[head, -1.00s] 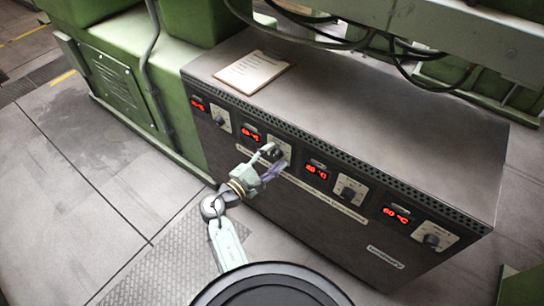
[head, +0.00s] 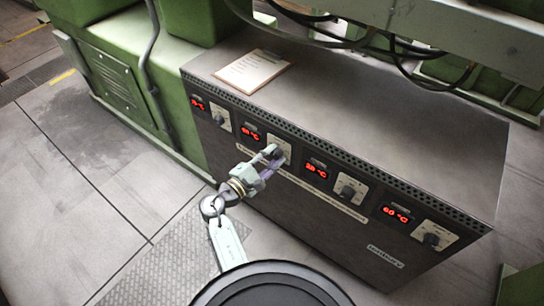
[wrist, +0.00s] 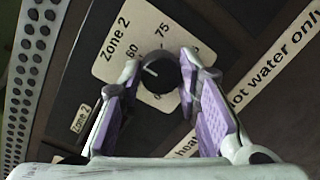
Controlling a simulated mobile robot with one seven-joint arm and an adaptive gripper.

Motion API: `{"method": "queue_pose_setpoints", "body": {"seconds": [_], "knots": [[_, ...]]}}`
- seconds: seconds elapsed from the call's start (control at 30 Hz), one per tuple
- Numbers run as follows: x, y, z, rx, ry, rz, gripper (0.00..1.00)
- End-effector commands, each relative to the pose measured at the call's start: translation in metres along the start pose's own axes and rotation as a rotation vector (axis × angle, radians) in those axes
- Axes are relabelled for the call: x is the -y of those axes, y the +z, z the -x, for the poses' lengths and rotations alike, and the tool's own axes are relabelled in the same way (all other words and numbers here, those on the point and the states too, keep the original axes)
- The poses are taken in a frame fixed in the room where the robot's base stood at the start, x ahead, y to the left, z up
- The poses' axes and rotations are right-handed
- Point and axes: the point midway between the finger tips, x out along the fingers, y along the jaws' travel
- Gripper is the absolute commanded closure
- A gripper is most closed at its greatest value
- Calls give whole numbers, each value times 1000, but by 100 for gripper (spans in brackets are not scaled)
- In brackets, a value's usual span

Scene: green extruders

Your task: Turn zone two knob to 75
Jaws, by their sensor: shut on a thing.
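The zone two knob (wrist: 160,73) is a round black dial on a cream plate marked "Zone 2" (wrist: 114,38). Its white pointer line points left in the wrist view, close to the 60 mark; the 75 mark is above it. My gripper (wrist: 161,72) has its purple-padded fingers on either side of the knob and is shut on it. In the head view, my gripper (head: 273,153) reaches the second dial plate (head: 284,146) from the left, and its fingers mostly hide the knob.
The dark control box (head: 390,130) carries several red displays and other knobs, including one to the right (head: 347,191). A clipboard (head: 252,69) lies on top. Cables hang above the box. Open floor (head: 60,200) lies to the left.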

Motion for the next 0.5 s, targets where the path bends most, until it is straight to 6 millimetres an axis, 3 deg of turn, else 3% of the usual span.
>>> {"method": "queue_pose_setpoints", "body": {"seconds": [0.27,0.5], "knots": [[2,-1,0,-3,-6,-67,97],[3,-2,0,-12,-19,-235,97]]}}
